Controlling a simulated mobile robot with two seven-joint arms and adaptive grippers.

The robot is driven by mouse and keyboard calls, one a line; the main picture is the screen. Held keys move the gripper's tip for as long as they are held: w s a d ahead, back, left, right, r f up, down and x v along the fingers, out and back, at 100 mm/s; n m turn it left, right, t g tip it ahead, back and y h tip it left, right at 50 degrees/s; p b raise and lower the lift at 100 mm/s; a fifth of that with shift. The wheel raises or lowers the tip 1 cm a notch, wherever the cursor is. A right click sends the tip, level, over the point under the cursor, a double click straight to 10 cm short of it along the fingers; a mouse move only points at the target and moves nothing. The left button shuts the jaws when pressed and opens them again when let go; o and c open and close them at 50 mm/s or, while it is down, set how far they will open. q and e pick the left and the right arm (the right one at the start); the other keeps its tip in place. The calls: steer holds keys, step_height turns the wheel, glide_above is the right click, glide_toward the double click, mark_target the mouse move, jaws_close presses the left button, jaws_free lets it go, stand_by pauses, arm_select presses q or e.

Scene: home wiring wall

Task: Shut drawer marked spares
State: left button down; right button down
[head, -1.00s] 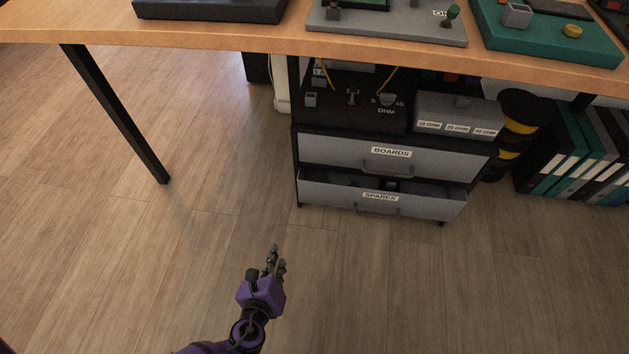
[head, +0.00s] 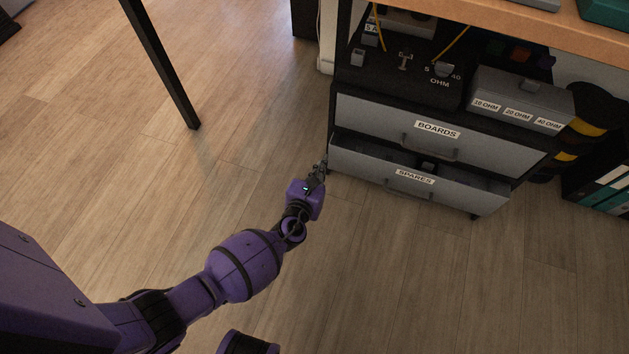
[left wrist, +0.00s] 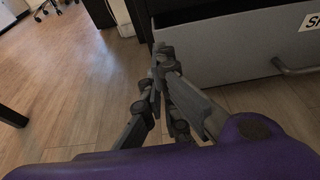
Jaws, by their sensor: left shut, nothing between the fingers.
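The drawer marked SPARES (head: 450,192) is the lower grey drawer of a black cabinet under the table. It stands partly open, with dark items showing inside, and a bar handle sits below its label. In the left wrist view its front (left wrist: 235,48) fills the upper right. My left gripper (head: 321,166) is shut and empty, close to the left end of the drawer front. In the left wrist view its fingertips (left wrist: 158,50) overlap the drawer's left edge; I cannot tell whether they touch it. My right gripper is not in view.
The BOARDS drawer (head: 400,120) above is shut. A grey box with ohm labels (head: 520,98) stands on the cabinet's shelf. A black table leg (head: 160,65) stands to the left. Binders (head: 605,190) are at the right. The floor before the cabinet is clear.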

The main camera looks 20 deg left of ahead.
arm_select(q)
steer(key=shift+w, duration=1.45)
steer(key=shift+r, duration=0.1)
steer(key=shift+w, duration=0.1)
steer(key=shift+w+b, duration=0.5)
steer(key=shift+w, duration=0.75)
steer(key=shift+s, duration=0.1)
